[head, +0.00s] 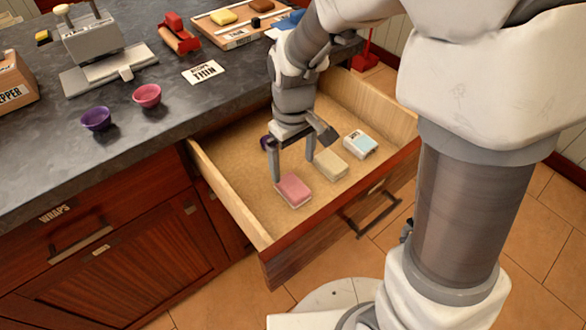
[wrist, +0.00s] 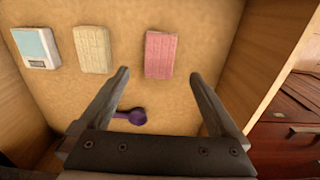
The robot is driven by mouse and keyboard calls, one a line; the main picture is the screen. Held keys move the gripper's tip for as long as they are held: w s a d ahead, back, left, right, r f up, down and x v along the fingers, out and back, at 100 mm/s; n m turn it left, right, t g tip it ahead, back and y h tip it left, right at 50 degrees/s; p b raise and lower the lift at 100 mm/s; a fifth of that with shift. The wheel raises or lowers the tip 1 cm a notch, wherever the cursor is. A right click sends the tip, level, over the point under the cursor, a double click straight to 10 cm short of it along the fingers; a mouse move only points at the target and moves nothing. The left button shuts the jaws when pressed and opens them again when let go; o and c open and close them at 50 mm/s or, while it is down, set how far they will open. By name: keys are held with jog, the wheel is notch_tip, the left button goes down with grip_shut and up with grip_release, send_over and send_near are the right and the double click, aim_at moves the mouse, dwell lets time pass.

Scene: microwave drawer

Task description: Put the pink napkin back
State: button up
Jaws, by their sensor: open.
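The pink napkin (head: 293,191) is a small pink block lying flat in the open drawer, close to its front panel.
The open drawer (head: 232,205) also holds a cream block (head: 330,164), a blue-and-white pack (head: 360,144) and a purple scoop-like item (wrist: 130,116). The counter (head: 150,135) above carries a purple bowl (head: 96,118), a pink bowl (head: 147,95) and a "THIN" card (head: 204,71).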

jog(key=s+d+r+m+t, duration=0.2)
jog(key=s+d+r, duration=0.3)
jog(key=r, duration=0.4)
jog(key=s+d+r+m+t, duration=0.3)
jog(key=s+d+r+m, duration=0.1)
jog(key=s+r, duration=0.3)
notch_tip(320, 180, up, 2)
jog(key=shift+d+m+t+p, duration=0.3)
jog(key=shift+d+m+p, duration=0.15)
jog(key=shift+d, duration=0.3)
jog(key=shift+s, duration=0.15)
